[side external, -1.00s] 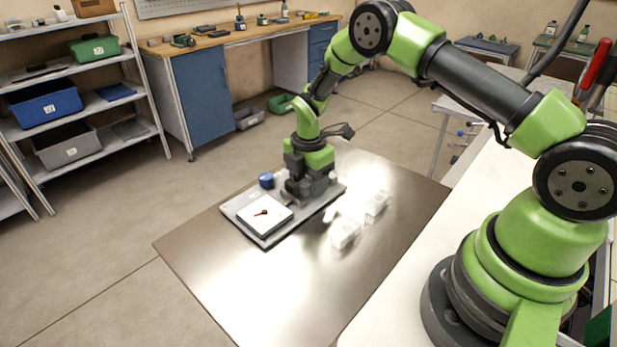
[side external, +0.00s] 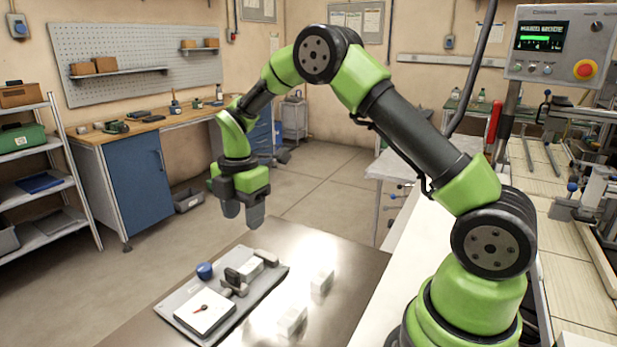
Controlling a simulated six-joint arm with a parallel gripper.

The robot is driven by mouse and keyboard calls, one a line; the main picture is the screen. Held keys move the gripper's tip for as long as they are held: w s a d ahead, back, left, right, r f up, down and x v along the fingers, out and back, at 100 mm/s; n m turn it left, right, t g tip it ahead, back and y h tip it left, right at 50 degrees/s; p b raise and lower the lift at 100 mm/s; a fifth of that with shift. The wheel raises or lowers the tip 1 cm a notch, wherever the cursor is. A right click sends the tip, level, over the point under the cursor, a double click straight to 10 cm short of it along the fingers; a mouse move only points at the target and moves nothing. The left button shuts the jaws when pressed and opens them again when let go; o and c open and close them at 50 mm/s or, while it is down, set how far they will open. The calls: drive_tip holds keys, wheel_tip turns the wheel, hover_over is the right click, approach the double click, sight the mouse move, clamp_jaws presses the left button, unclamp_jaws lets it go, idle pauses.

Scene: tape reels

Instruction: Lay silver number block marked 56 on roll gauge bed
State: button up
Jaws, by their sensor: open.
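The roll gauge (side external: 185,298) is a grey plate on the shiny metal table, with a white dial face with a dark pointer (side external: 204,312), a blue knob (side external: 204,271) and small dark fittings. A pale silvery block (side external: 250,268) appears to lie on the gauge bed among those fittings, partly hidden by a dark upright part; I cannot read its number. Two more pale blocks stand on the table right of the gauge, a nearer one (side external: 291,320) and a farther one (side external: 322,282). My gripper (side external: 242,214) is open and empty, pointing down above the far end of the gauge, clear of it.
The metal table (side external: 345,262) is bare around the two loose blocks and toward its far right corner. A white bench surface (side external: 385,270) runs along the right, beside my base. Shelves (side external: 50,165) and a blue-fronted workbench (side external: 140,182) stand well back on the left.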

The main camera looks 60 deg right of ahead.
drive_tip(key=s+a+r+m+t, duration=0.2)
drive_tip(key=s+r+m, duration=0.25)
drive_tip(key=r, duration=0.55)
drive_tip(key=s+a+r+m+t+y, duration=0.1)
drive_tip(key=s+a+r+m+t, duration=0.1)
drive_tip(key=s+m, duration=0.6)
drive_tip(key=s+a+r+m+t+y, duration=0.1)
drive_tip(key=s+a+r+m+t, duration=0.2)
drive_tip(key=s+m, duration=0.6)
drive_tip(key=v, duration=0.3)
drive_tip(key=shift+s+a, duration=0.2)
drive_tip(key=shift+f, duration=0.1)
